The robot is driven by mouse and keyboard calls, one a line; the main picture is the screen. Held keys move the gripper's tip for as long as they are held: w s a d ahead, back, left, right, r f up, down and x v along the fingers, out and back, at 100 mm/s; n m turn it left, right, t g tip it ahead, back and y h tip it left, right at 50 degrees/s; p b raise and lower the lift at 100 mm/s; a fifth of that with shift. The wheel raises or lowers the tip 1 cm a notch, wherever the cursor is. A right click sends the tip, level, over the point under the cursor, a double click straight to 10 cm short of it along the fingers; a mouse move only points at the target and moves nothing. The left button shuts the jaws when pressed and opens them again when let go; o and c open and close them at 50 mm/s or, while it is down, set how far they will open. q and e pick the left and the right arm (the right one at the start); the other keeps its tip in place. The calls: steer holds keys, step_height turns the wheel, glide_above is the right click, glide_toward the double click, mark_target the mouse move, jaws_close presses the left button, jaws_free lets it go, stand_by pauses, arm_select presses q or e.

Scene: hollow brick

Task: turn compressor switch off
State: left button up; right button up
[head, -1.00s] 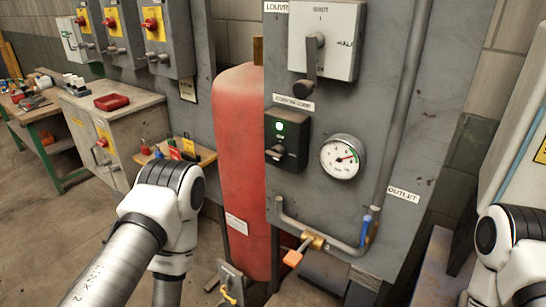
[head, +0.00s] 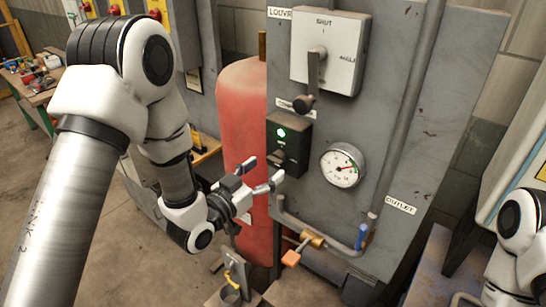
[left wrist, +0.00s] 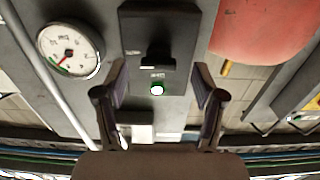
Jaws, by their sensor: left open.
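The compressor switch (head: 289,143) is a black box with a lit green lamp (head: 281,133) and a dark knob below it, on the grey panel (head: 400,135). My left gripper (head: 263,170) is open and empty, just below and left of the box and apart from it. In the left wrist view the scene is upside down. There the switch box (left wrist: 158,30) and its lamp (left wrist: 157,89) show between the spread fingers of my left gripper (left wrist: 159,70). My right gripper is out of view; only part of that arm shows at the right edge.
A round gauge (head: 342,165) sits right of the switch, with a louvre switch (head: 328,50) above. Below are a pipe, a brass valve with an orange handle (head: 291,258) and a blue lever (head: 361,237). A red tank (head: 240,105) stands at the left.

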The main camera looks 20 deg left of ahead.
mark_target(277, 159)
arm_select(q)
steer(key=p+x, duration=0.1)
steer(key=x, duration=0.2)
steer(key=shift+w+d, duration=0.15)
steer(key=shift+d, duration=0.05)
steer(key=shift+w, duration=0.1)
steer(key=shift+s+a, duration=0.1)
steer(key=shift+s, duration=0.1)
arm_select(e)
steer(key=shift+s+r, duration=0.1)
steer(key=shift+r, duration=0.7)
arm_select(q)
steer(key=shift+w, duration=0.15)
steer(key=c, duration=1.1)
steer(key=shift+c, duration=0.2)
